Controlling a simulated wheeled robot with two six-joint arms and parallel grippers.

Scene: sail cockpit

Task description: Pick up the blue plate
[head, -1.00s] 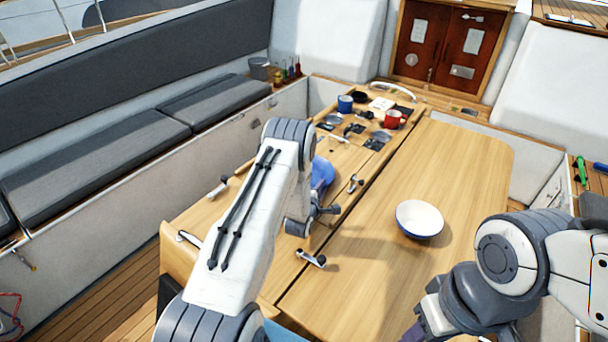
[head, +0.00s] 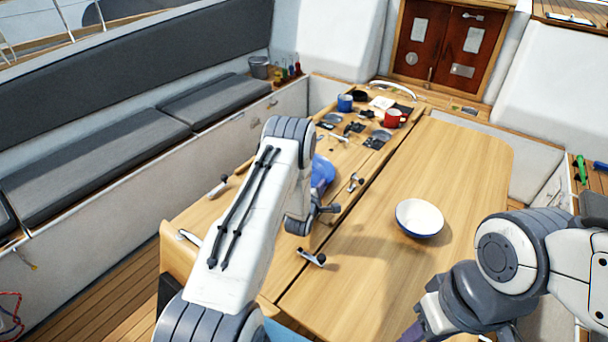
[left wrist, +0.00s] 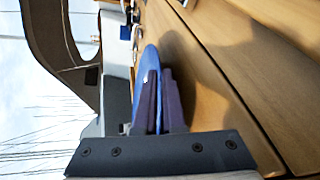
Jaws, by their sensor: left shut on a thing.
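The blue plate (head: 322,172) shows in the head view just right of my left arm, partly hidden behind it, over the left part of the wooden table. In the left wrist view the plate (left wrist: 150,60) is seen nearly edge-on, between the two dark purple fingers of my left gripper (left wrist: 159,98). The gripper is shut on it. I cannot tell whether the plate touches the table. My right gripper (head: 414,332) shows only as a small purple piece at the bottom edge of the head view, and its opening is hidden.
A white bowl with a blue rim (head: 420,218) stands on the table's right leaf (head: 460,165). A red mug (head: 392,118), a blue mug (head: 345,103) and several small items crowd the far end. Small metal fittings (head: 312,258) lie near the left arm. The right leaf is otherwise clear.

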